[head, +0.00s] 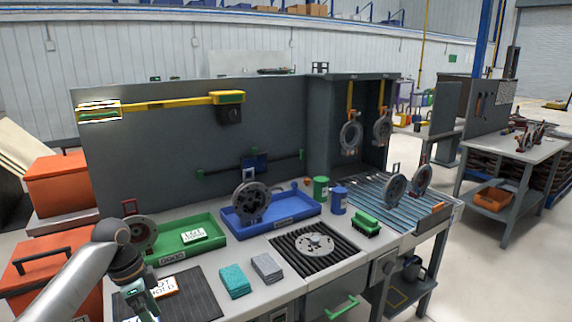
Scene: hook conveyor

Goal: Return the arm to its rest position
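My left arm comes in from the lower left, and its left gripper (146,303) is low over the near left of the bench. The gripper is beside a white card (164,286) lettered "HOLD" on a dark ribbed mat (197,300). Its fingers are small and partly cut by the frame's bottom edge, so I cannot tell whether they are open or shut, or whether they touch the card. My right arm and gripper are not in view.
A green tray (207,238) and a blue tray (303,212) hold round metal parts. Teal (234,281) and grey (267,266) pads lie right of the mat. A metal disc (314,244) lies on a black mat. Rings hang from hooks at right. Orange boxes (58,183) stand left.

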